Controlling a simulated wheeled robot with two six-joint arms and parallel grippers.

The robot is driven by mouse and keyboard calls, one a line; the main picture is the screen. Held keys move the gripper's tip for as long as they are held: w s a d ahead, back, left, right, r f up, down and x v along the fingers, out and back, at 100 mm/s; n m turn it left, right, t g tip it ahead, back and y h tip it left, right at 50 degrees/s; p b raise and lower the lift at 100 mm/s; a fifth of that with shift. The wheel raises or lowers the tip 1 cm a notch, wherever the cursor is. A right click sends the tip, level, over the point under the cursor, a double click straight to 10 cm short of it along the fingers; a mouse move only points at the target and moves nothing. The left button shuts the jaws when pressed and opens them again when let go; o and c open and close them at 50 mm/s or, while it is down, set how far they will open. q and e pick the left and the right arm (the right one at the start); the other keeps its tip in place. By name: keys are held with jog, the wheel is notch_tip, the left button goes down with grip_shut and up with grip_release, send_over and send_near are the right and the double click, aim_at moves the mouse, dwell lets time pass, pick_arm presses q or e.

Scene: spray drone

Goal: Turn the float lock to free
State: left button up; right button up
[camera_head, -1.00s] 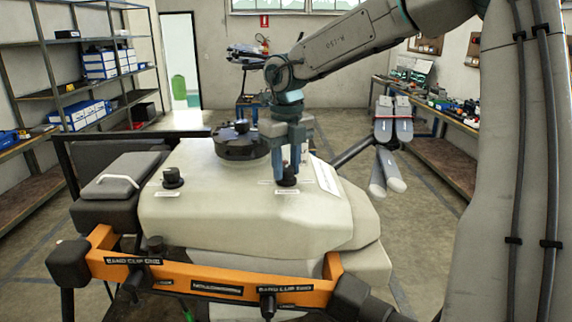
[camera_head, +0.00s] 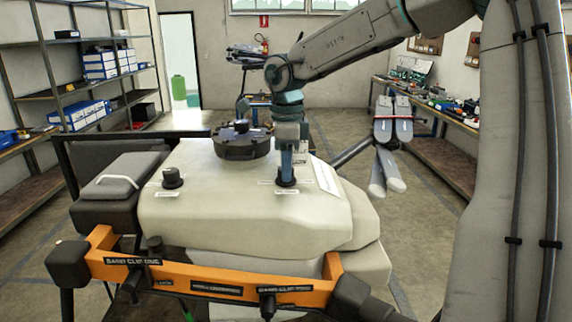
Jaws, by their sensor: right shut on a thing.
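The spray drone's pale tank (camera_head: 235,215) fills the middle of the view. Two black knobs stand on its top, each with a small label: a left knob (camera_head: 172,178) and a right knob (camera_head: 287,180). The labels are too small to read, so I cannot tell from them which is the float lock. My right gripper (camera_head: 287,176) comes down from above and is shut on the right knob, its fingers partly hiding it. My left gripper is not in view.
A round black lid (camera_head: 242,143) sits on the tank just left of my right gripper. An orange bar (camera_head: 210,281) with labels crosses the front. Folded grey arms (camera_head: 392,125) stand to the right. A black box with a handle (camera_head: 118,180) is at left.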

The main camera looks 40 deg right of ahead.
jog(key=n, duration=0.4)
jog(key=shift+n, duration=2.1)
jog(key=o, duration=1)
jog(key=shift+c, duration=0.2)
